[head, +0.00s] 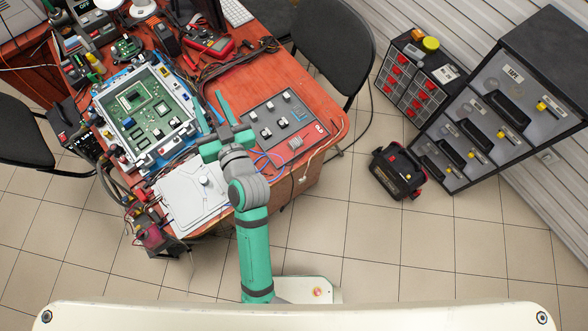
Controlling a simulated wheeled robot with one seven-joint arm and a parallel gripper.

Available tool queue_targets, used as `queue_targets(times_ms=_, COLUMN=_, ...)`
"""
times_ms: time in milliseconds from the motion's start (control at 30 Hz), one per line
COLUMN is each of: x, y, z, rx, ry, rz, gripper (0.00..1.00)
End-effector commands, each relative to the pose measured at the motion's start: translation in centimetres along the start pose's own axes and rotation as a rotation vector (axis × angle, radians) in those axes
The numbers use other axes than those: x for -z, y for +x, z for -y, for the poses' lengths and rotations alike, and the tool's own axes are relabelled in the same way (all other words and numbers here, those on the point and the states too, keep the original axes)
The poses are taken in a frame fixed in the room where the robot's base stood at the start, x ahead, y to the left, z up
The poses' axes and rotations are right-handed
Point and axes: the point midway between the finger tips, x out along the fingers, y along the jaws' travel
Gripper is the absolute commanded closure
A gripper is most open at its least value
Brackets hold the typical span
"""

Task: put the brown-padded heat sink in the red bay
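My gripper (209,103) is over the red-brown table, between the circuit board in its frame (125,152) and a dark grey panel (252,143). Its two teal fingers point away from me and stand apart, with nothing seen between them. Several small pale and dark blocks (268,121) sit on the panel, to the right of my gripper. They may be heat sinks, but they are too small to show pad colours. I cannot pick out the brown-padded one.
A white plate with a knob (188,197) lies at the table's near edge. Cables and a red meter (209,43) lie behind my gripper. A black chair (333,45) stands right of the table. A toolbox (398,171) and drawer cabinets are on the floor at right.

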Motion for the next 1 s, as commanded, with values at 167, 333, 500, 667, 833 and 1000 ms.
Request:
queue_targets(times_ms=167, x=-4.2, y=-5.5, z=-2.1, rx=-0.158, ry=0.092, rz=0.022, gripper=0.62)
queue_targets(times_ms=333, x=-7.6, y=-11.7, z=-3.9, rx=-0.294, ry=0.124, rz=0.05, gripper=0.62)
queue_targets(times_ms=500, x=-10.0, y=-18.6, z=-5.2, rx=-0.404, ry=0.109, rz=0.084, gripper=0.62)
queue_targets(times_ms=667, x=-11.1, y=-25.4, z=-6.0, rx=-0.474, ry=0.06, rz=0.12, gripper=0.62)
queue_targets(times_ms=833, x=-10.8, y=-31.8, z=-6.4, rx=-0.503, ry=-0.02, rz=0.155, gripper=0.62)
queue_targets(times_ms=1000, x=-9.8, y=-35.7, z=-6.5, rx=-0.497, ry=-0.085, rz=0.176, gripper=0.62)
